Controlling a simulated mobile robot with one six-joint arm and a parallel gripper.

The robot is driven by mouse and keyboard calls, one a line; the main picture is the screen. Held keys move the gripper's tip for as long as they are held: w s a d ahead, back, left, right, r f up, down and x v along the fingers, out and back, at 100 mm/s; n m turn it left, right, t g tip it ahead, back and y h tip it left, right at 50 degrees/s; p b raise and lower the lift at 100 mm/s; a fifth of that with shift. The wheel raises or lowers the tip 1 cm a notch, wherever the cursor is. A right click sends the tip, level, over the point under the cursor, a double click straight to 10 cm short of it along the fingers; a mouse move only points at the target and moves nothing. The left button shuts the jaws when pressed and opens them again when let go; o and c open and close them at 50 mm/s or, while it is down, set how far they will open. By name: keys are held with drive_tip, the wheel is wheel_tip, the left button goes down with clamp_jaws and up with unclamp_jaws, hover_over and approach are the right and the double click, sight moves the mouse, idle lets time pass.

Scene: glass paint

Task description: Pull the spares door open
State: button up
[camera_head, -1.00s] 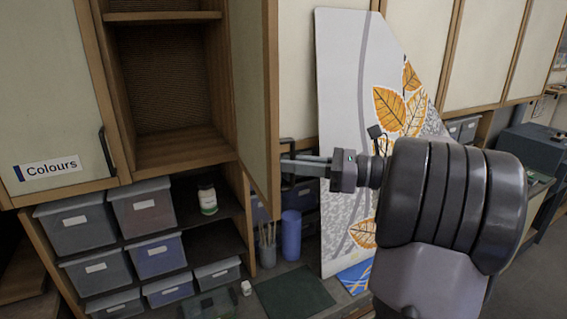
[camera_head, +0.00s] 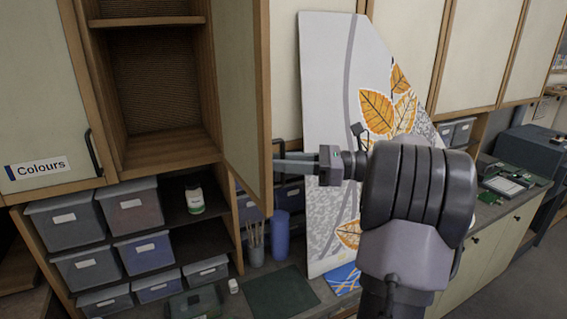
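A tall cabinet door (camera_head: 238,95) stands swung open, with its cream inner face and wooden edge towards me. The shut door labelled Colours (camera_head: 40,169) is to the left.
A blue cylinder (camera_head: 281,236) and a brush pot (camera_head: 255,255) stand under the open door. A painted panel (camera_head: 325,100) leans behind my arm. The green mat (camera_head: 280,291) is bare.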

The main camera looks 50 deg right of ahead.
drive_tip(key=shift+o, duration=0.4)
drive_tip(key=shift+w, duration=0.1)
drive_tip(key=p+v, duration=0.8)
drive_tip(key=v, duration=0.9)
drive_tip(key=shift+s, duration=0.25)
drive_tip(key=shift+w+f, duration=0.1)
